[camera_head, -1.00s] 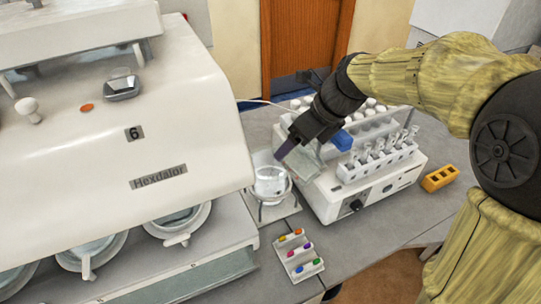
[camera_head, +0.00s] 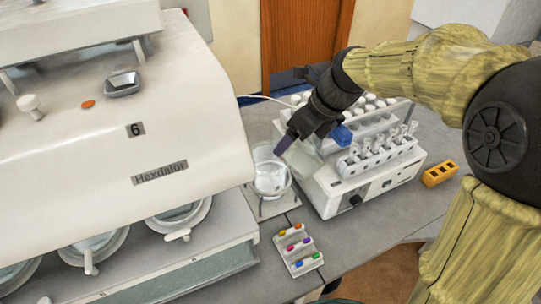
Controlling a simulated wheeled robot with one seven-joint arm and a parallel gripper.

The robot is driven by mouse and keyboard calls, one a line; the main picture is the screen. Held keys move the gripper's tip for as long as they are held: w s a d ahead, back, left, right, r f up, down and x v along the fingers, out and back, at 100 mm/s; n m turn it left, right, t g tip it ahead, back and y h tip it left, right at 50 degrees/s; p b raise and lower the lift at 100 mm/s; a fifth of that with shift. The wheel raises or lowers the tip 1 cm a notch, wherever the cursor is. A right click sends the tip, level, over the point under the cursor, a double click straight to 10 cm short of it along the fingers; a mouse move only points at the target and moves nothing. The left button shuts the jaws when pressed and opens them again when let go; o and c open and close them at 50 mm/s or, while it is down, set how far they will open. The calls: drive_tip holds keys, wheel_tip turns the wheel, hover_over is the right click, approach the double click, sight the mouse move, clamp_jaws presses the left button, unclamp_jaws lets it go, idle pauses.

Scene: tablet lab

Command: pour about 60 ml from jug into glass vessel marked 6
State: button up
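My gripper (camera_head: 312,138) is closed around a clear jug (camera_head: 304,158), with a purple part at its left and a blue part at its right. The jug is tilted, its lower left side close above and right of a round glass vessel (camera_head: 270,179). This vessel sits in a ring stand on the bench, and I cannot read a mark on it. The number 6 (camera_head: 135,130) is on the front of the white Hexdalor machine. I cannot make out a stream or the liquid level in the jug.
Several glass vessels (camera_head: 95,249) hang under the white machine (camera_head: 110,165) at left. A white instrument (camera_head: 352,192) with a vial rack stands right of the ring stand. A small tray of coloured pieces (camera_head: 298,250) lies in front. A yellow block (camera_head: 439,174) sits at right.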

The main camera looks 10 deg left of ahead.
drive_tip(key=shift+w+a+f+g+h+p, duration=0.15)
drive_tip(key=shift+a+f+g+h+p, duration=0.15)
drive_tip(key=shift+h+p, duration=0.4)
idle(1.2)
drive_tip(key=shift+d+f+y+b, duration=0.1)
drive_tip(key=shift+d+y+b, duration=0.2)
drive_tip(key=shift+y+b, duration=0.55)
drive_tip(key=s+d+r+t+y+b, duration=0.1)
drive_tip(key=b, duration=0.3)
drive_tip(key=shift+t+y+b, duration=0.35)
drive_tip(key=shift+t+b, duration=0.05)
drive_tip(key=shift+d+f+y+b, duration=0.1)
drive_tip(key=shift+f+y+b, duration=0.2)
drive_tip(key=shift+b, duration=0.85)
drive_tip(key=shift+r+t, duration=0.3)
drive_tip(key=shift+r, duration=0.1)
drive_tip(key=shift+f, duration=0.15)
